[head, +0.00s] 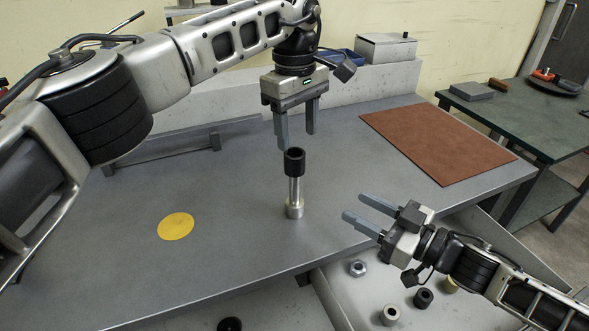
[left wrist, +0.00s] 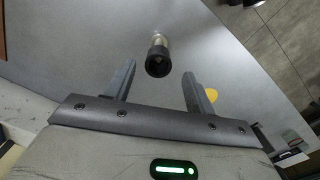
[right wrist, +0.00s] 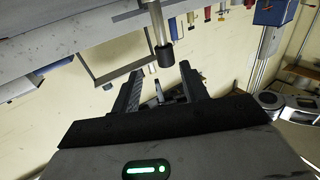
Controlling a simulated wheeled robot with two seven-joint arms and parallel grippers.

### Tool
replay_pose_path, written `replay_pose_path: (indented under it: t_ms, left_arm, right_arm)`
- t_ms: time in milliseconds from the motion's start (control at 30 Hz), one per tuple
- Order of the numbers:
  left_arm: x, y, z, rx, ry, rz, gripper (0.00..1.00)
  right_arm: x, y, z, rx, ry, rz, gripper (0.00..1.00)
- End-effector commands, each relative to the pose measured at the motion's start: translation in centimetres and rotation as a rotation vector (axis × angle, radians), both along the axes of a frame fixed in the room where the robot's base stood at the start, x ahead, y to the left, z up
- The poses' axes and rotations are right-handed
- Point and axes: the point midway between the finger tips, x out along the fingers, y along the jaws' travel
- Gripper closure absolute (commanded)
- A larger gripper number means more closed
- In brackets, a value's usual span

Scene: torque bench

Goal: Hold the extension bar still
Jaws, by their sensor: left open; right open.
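The extension bar (head: 295,190) stands upright on the grey bench (head: 240,260), a bright metal shaft with a wider foot and a black top end. My left gripper (head: 297,141) is open and points down just above and behind the bar's top. In the left wrist view the bar's black end (left wrist: 158,62) shows beyond and between the two fingertips. My right gripper (head: 353,206) is open and low, to the right of the bar, its fingers pointing left towards it with a gap between. The bar (right wrist: 158,30) also shows ahead of the fingers in the right wrist view. Neither gripper touches it.
A yellow disc (head: 176,226) lies left of the bar, and a brown mat (head: 437,142) lies at the back right. The bench around the bar is clear.

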Motion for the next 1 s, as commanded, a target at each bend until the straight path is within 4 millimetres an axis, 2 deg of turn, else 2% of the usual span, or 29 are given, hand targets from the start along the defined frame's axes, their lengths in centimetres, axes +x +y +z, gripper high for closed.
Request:
replay_pose_path:
  t_ms: [100,233,700,1000]
  left_arm:
    - [0.3,0.5,0.6,0.038,-0.018,-0.001,0.45]
    - [0.3,0.6,0.6,0.04,-0.018,0.0,0.45]
    - [0.3,0.5,0.5,0.035,-0.017,0.001,0.45]
    - [0.3,0.5,0.5,0.035,-0.017,0.001,0.45]
  right_arm:
    - [-0.4,0.4,-0.4,-0.003,0.012,0.013,0.56]
    - [0.5,1.6,-0.3,-0.001,0.01,0.014,0.56]
    - [6.2,8.8,-0.2,-0.002,0.008,0.014,0.56]
    - [8.9,12.0,-0.4,-0.003,0.01,0.012,0.56]
